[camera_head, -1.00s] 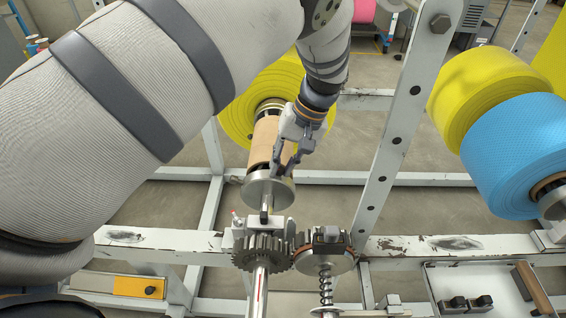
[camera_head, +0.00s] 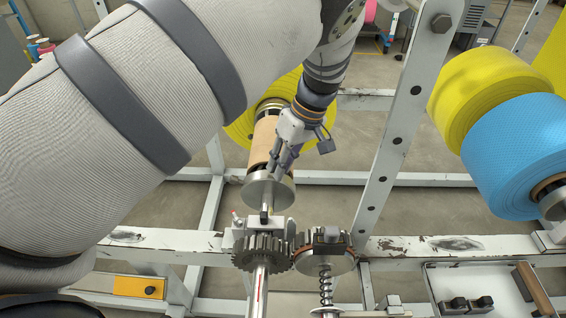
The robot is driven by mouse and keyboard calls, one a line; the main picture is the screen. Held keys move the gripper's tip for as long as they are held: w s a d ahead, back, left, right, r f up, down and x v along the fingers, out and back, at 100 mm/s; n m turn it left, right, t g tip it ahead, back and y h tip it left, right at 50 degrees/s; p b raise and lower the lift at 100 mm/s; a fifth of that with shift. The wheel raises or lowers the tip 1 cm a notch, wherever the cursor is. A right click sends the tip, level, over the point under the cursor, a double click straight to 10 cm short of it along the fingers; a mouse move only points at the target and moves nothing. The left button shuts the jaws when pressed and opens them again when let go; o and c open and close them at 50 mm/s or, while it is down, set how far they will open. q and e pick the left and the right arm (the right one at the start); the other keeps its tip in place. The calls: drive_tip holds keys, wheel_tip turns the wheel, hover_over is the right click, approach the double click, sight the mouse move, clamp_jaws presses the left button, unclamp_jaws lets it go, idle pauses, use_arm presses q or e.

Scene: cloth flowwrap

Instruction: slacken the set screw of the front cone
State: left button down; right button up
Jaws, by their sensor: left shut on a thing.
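The front cone (camera_head: 267,191) is a grey metal disc on the shaft, at the near end of a brown cardboard core (camera_head: 265,139). My left gripper (camera_head: 279,169) reaches down from above, with its fingertips close together at the cone's upper right edge. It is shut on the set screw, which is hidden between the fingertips. The fingers show nearly edge-on. My right gripper is not in this view.
Two meshing gears, one dark (camera_head: 262,250) and one brown-rimmed (camera_head: 325,255), sit in front of the cone. A white slanted post (camera_head: 397,140) stands to the right. Yellow and blue rolls (camera_head: 517,150) are at the far right. A tool tray (camera_head: 440,277) lies at lower right.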

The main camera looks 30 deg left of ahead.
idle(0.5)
use_arm(q)
drive_tip(key=c, duration=1.5)
unclamp_jaws()
drive_tip(key=v, duration=0.7)
drive_tip(key=shift+r, duration=0.25)
